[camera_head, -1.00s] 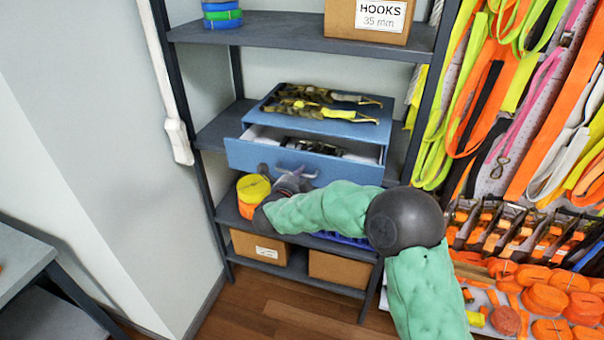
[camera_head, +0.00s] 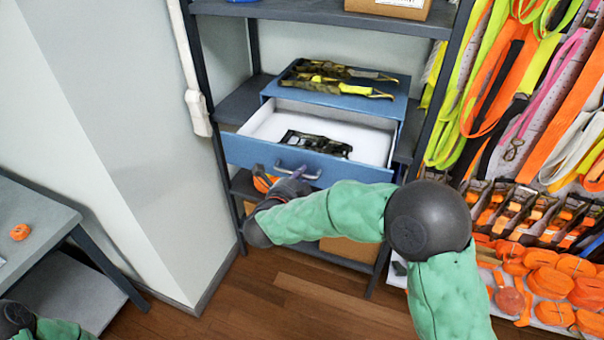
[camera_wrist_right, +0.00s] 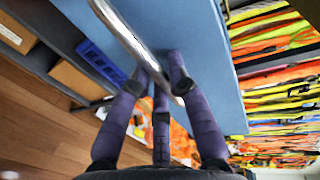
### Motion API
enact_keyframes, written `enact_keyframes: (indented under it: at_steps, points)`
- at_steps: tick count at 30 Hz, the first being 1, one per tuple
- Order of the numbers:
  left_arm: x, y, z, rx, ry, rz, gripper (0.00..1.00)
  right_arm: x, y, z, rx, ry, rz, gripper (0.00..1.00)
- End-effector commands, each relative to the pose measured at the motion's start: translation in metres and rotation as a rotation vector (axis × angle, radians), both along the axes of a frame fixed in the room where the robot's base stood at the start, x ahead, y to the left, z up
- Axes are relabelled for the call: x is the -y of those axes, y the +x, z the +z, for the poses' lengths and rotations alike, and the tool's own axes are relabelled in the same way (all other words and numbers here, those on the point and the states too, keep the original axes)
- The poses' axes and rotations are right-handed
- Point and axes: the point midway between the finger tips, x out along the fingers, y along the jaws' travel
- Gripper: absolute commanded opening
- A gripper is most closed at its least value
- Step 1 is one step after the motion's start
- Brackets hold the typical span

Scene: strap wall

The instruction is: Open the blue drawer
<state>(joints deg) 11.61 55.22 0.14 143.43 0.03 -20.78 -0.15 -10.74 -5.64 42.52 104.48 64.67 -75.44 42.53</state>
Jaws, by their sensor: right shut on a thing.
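The blue drawer (camera_head: 250,152) is pulled well out of its blue cabinet (camera_head: 378,83) on the shelf. Its white inside shows, with a dark ratchet piece (camera_head: 315,144) lying in it. My right gripper (camera_head: 290,182) is at the drawer's metal handle (camera_head: 312,176), shut on it. In the right wrist view the purple fingers (camera_wrist_right: 160,78) close around the handle bar (camera_wrist_right: 122,35), in front of the blue drawer front (camera_wrist_right: 190,45). My left gripper is out of view; only part of that arm shows at the lower left.
Camouflage-patterned straps (camera_head: 335,87) lie on the cabinet. Dark shelf uprights (camera_head: 435,95) flank it. Colourful straps hang on the right, above orange rolls (camera_head: 540,285). A grey table (camera_head: 35,225) stands at the left. Wooden floor (camera_head: 260,300) is clear below.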

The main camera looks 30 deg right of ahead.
Motion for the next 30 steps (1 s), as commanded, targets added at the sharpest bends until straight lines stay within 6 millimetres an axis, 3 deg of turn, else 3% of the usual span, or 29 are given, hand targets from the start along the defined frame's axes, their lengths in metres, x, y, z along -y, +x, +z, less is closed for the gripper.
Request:
enact_keyframes:
  at_steps: [5,6,7,20,30]
  points:
    - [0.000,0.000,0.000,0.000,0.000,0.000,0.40,0.000,0.000,-0.001,-0.002,0.001,0.000,0.00]
    - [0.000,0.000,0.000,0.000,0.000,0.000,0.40,0.000,0.000,-0.001,-0.002,0.001,0.000,0.24]
    - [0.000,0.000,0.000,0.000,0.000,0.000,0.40,0.000,0.000,-0.001,-0.002,0.001,0.000,0.29]
    - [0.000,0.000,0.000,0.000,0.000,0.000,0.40,-0.005,-0.003,0.001,0.000,0.000,0.002,0.29]
    - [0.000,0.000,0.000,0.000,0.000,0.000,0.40,-0.049,-0.040,0.014,0.002,0.000,0.006,0.29]
